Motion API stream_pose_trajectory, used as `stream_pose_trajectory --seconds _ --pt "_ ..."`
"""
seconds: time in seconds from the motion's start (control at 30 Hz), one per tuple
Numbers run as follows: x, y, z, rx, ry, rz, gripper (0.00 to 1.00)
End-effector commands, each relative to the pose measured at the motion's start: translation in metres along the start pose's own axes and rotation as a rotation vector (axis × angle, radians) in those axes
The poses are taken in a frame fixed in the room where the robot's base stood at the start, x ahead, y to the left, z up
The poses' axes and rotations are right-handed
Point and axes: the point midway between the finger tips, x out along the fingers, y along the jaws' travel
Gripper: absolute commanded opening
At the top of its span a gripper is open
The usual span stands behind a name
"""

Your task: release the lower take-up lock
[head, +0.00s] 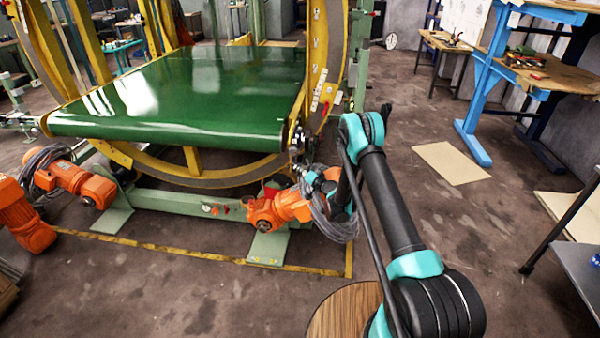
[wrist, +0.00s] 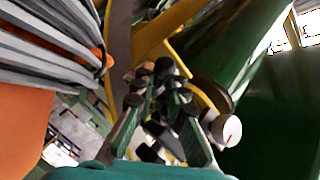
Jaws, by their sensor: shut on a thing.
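My gripper (wrist: 152,82) reaches up from the bottom of the wrist view, with its dark fingers closed around a small dark part. This part seems to be the lower take-up lock, but the fingers hide most of it and its lock position cannot be read. A white round knob with a red mark (wrist: 227,130) sits just right of the right finger. In the head view, my gripper is at the near right corner of the green belt (head: 185,95), low beside the yellow ring (head: 318,75). My arm and grey cables partly hide it there.
An orange motor with bundled grey cables (head: 268,212) sits close below my gripper; its cables (wrist: 45,45) fill the wrist view's upper left. A second orange motor (head: 85,185) is at left. A blue workbench (head: 478,110) stands at right.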

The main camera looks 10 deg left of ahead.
Motion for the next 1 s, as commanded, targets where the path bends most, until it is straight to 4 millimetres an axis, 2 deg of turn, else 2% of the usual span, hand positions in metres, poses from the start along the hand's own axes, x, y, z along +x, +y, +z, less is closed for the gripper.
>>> stream_pose_trajectory --seconds 0.5,0.53,0.7,1.0 --pt "-0.0005 -0.0011 -0.0022 0.039 -0.028 0.033 0.0" --pt "-0.0005 -0.0011 -0.0022 0.039 -0.028 0.033 0.13" --pt "-0.0005 -0.001 -0.0022 0.039 -0.028 0.033 0.33" --pt "-0.0007 -0.0011 -0.0015 0.037 -0.028 0.032 0.33"
